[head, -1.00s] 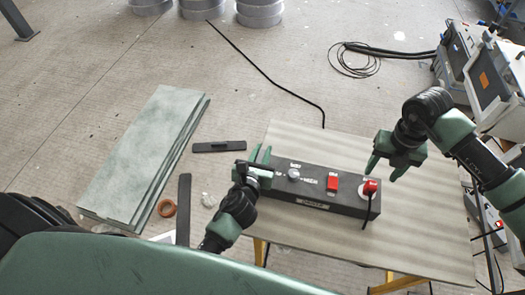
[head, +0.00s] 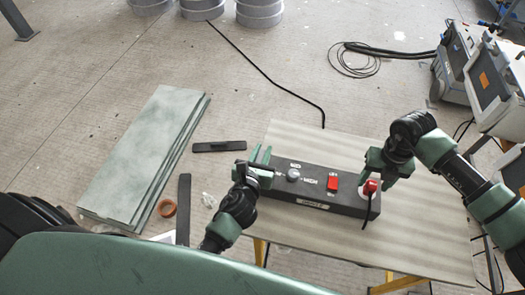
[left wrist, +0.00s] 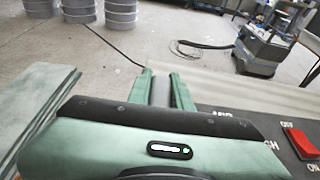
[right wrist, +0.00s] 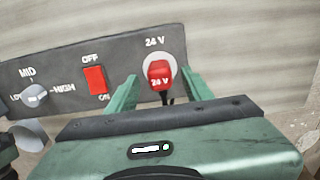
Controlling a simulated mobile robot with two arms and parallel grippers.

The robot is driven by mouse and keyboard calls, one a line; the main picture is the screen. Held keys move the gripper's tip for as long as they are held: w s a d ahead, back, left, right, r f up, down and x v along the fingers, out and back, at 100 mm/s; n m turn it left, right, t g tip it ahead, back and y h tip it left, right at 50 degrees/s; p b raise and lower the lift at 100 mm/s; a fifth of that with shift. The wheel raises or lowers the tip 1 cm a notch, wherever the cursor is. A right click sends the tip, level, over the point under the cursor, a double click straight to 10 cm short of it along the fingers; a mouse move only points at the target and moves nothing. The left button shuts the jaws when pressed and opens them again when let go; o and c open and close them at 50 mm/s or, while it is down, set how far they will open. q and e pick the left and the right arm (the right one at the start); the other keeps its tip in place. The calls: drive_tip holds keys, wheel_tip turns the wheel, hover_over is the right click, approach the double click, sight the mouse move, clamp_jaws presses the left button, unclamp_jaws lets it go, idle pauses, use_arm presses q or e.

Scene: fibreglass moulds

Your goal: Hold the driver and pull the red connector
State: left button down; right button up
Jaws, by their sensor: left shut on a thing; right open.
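The driver (head: 318,203) is a long dark box on a table, with a grey knob (right wrist: 35,96) marked MID and HIGH and a red switch (right wrist: 95,79). My left gripper (head: 262,166) is shut on the driver's left end. The red connector (right wrist: 160,75), marked 24 V, sits in a pale round socket at the driver's right end, with a black cable hanging from it; it also shows in the head view (head: 370,187). My right gripper (right wrist: 163,88) is open, with one finger on each side of the connector. I cannot tell whether the fingers touch it.
The wooden-topped table (head: 420,235) has free room right of and behind the driver. Green-grey slabs (head: 145,150), a dark bar (head: 219,146) and an orange ring (head: 167,207) lie to the left. Grey machines (head: 490,70) stand at the right.

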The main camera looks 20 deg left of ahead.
sight(373, 184)
drive_tip(key=shift+f, duration=1.6)
clamp_jaws()
idle(1.2)
drive_tip(key=shift+r, duration=3)
drive_tip(key=shift+r, duration=0.1)
drive_tip(key=shift+r, duration=2.45)
